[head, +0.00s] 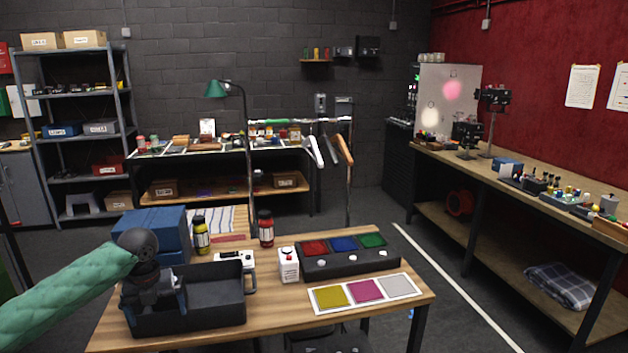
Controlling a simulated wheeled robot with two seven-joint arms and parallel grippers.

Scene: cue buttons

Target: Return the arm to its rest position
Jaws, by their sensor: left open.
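My left arm in its green sleeve reaches in from the left, and my left gripper (155,303) points down over the black open bin (222,312) at the table's left. The gripper is open; I see nothing between its fingers, though its tips are partly hard to make out against the dark bin. A black cue panel (343,265) with red, blue and green squares and white buttons stands right of the middle. My right gripper is not in view.
A white card (364,292) with yellow, magenta and grey squares lies in front of the panel. A blue box (156,232), a yellow bottle (202,236) and a red bottle (266,228) stand behind the bin. The wooden table's (285,330) front strip is bare.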

